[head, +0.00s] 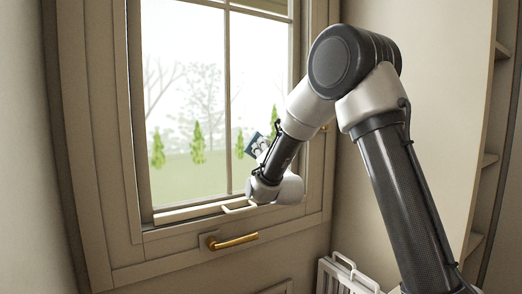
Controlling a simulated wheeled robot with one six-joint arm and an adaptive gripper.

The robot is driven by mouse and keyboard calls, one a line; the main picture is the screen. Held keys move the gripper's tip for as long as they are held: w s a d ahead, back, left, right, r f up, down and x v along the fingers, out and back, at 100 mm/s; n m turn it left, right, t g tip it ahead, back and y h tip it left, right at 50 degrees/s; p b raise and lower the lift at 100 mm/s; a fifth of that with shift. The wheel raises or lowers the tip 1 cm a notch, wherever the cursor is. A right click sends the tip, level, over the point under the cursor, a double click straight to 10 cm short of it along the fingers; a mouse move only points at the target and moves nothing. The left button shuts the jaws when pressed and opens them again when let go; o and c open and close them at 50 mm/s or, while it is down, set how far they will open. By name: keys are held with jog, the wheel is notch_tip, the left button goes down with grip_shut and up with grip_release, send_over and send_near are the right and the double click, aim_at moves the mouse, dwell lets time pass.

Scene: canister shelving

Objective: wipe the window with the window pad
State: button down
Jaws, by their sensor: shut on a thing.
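The window (185,110) fills the left and middle of the head view, its clear glass split by a vertical bar. My gripper (261,150) is small in view, partly hidden behind my wrist and forearm, in front of the lower right pane. It is shut on the window pad (252,143), a small dark blue piece that shows tilted at the gripper's end. I cannot tell whether the pad touches the glass.
A brass handle (233,241) sticks out from the lower window frame. A white rack (345,274) stands low at the right, close to my arm. Shelves (490,160) line the right wall. Bare wall is at the far left.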

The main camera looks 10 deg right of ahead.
jog(key=w+d, duration=0.3)
jog(key=d, duration=0.6)
dwell(0.6)
jog(key=shift+w, duration=0.1)
jog(key=shift+s+a, duration=0.55)
jog(key=shift+a, duration=1.1)
jog(key=shift+s+a, duration=0.6)
jog(key=shift+a, duration=1.1)
jog(key=shift+s+a, duration=0.55)
jog(key=shift+a, duration=1.1)
jog(key=s+d, duration=0.2)
jog(key=s, duration=0.3)
jog(key=shift+s, duration=0.35)
